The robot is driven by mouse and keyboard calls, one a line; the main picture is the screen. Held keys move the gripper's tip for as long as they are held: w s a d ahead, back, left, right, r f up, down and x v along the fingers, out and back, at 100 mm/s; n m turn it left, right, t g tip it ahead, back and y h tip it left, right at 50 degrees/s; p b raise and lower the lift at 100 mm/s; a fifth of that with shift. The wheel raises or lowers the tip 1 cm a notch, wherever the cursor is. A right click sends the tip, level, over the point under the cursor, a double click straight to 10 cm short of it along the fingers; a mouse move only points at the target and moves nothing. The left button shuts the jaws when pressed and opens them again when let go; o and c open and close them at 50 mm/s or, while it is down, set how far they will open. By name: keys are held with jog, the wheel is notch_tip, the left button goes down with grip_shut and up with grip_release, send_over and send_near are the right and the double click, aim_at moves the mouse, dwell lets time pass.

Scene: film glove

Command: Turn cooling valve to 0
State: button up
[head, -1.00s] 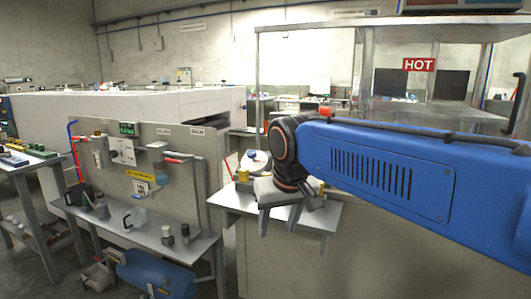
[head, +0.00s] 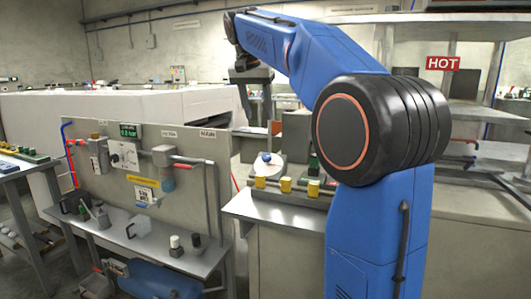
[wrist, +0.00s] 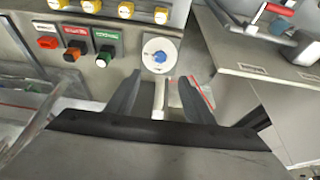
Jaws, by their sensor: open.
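A round white dial (wrist: 160,54) with a blue knob (wrist: 160,57) at its centre sits on the panel in the wrist view; I take it for the cooling valve. A pale bar (wrist: 158,97) reaches from the dial down between my fingers. In the head view my gripper (head: 246,102) is raised above the dial, partly hidden. The dial's numbers are too small to read.
Yellow knobs (wrist: 125,10) and red (wrist: 46,42), orange (wrist: 72,54) and green (wrist: 104,57) controls lie beside the dial. A grey panel (head: 125,175) with pipes and a low bench (head: 135,238) stand at left. A red HOT sign (head: 443,63) hangs at right.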

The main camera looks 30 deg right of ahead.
send_near(266, 155)
jog(key=x, duration=0.8)
jog(key=shift+d+f, duration=0.1)
jog(key=c, duration=1.1)
